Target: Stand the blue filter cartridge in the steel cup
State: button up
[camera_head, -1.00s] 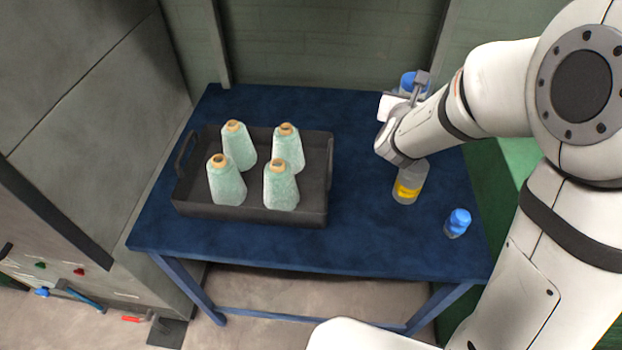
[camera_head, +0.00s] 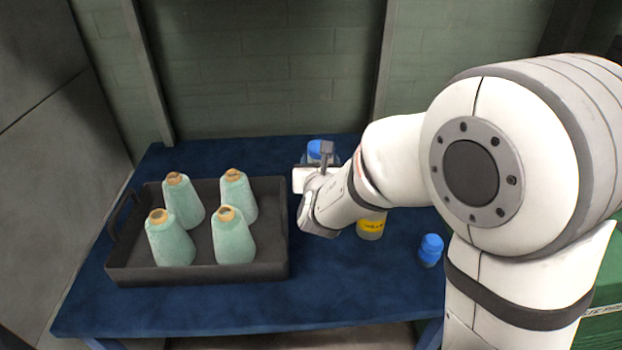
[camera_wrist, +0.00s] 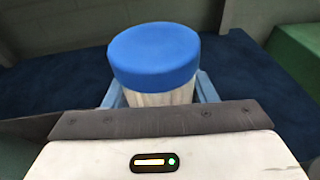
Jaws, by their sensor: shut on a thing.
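The blue filter cartridge shows in the wrist view as a thick blue round cap (camera_wrist: 155,55) over a pale ridged body (camera_wrist: 160,98). It stands upright between the light-blue fingers of my gripper (camera_wrist: 158,92), which is shut on it. In the head view the blue cap of the cartridge (camera_head: 318,149) shows just behind my wrist, above the back part of the table. My gripper and wrist hide its lower part, so I cannot tell its height above the table. I cannot make out the steel cup in either view.
A dark tray (camera_head: 200,278) with several pale green yarn cones stands left on the blue table (camera_head: 330,300). A yellow-labelled bottle (camera_head: 371,226), partly hidden by my arm, and a small blue-capped container (camera_head: 431,249) stand at right. A wall is behind.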

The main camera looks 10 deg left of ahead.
jog(key=shift+f+b, duration=0.3)
jog(key=shift+f, duration=1.45)
jog(key=shift+f, duration=0.1)
jog(key=o, duration=1)
jog(key=shift+o, duration=0.2)
